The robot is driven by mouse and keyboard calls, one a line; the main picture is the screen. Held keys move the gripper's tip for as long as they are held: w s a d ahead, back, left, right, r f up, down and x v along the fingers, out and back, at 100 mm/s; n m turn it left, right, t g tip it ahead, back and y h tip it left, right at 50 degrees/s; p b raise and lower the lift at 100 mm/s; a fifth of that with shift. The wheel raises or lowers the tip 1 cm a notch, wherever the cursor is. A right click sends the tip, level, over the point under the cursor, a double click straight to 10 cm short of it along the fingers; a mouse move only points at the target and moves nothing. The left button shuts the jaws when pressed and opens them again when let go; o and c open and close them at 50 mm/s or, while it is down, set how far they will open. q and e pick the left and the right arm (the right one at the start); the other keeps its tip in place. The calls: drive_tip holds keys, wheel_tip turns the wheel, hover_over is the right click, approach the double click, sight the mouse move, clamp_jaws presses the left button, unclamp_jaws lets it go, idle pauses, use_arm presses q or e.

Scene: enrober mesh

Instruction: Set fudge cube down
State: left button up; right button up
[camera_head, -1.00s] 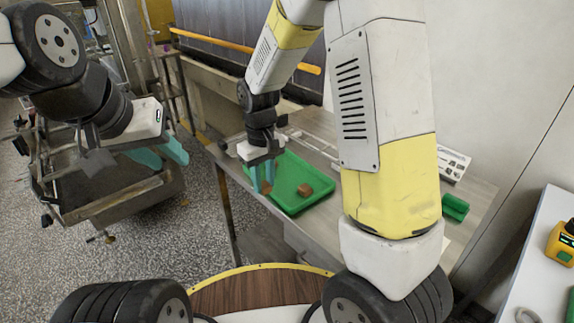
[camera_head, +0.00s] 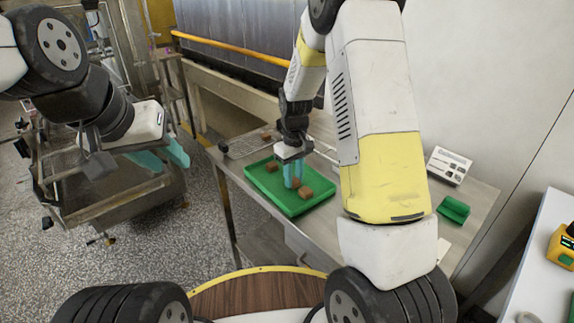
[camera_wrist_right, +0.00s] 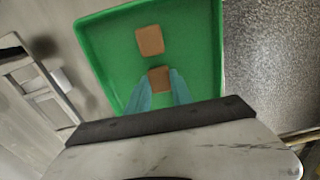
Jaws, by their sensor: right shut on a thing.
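My right gripper (camera_head: 292,185) is over the green tray (camera_head: 262,187), its teal fingers pointing down. It is shut on a brown fudge cube (camera_wrist_right: 159,79), which shows between the fingertips in the right wrist view. I cannot tell whether this cube touches the tray floor. A second brown cube (camera_head: 305,193) lies in the tray close beside the fingers; it also shows in the right wrist view (camera_wrist_right: 150,40). Another brown cube (camera_head: 271,168) lies near the tray's far left part. My left gripper (camera_head: 166,157) is open and empty, left of the table.
The tray stands on a metal table (camera_head: 460,215). A wire mesh (camera_head: 243,147) with a brown cube (camera_head: 266,135) lies behind it. A metal cart (camera_head: 120,205) stands at the left.

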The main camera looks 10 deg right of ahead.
sight(294, 180)
drive_tip(key=shift+f, duration=0.1)
drive_tip(key=o, duration=1)
wheel_tip(294, 180, up, 12)
drive_tip(key=s+d+r+m+t+y, duration=0.2)
drive_tip(key=s+r+m+t, duration=0.1)
drive_tip(key=s+r, duration=0.9)
drive_tip(key=shift+s+d+r+m+t, duration=0.1)
drive_tip(key=shift+s+r+m+t, duration=0.3)
drive_tip(key=shift+s, duration=1.55)
drive_tip(key=shift+s+r+m+t, duration=0.1)
drive_tip(key=shift+s+m+t, duration=0.45)
drive_tip(key=shift+s, duration=1.4)
drive_tip(key=shift+s+d+r+m+t, duration=0.2)
drive_tip(key=shift+s+t, duration=0.45)
drive_tip(key=shift+s, duration=1.3)
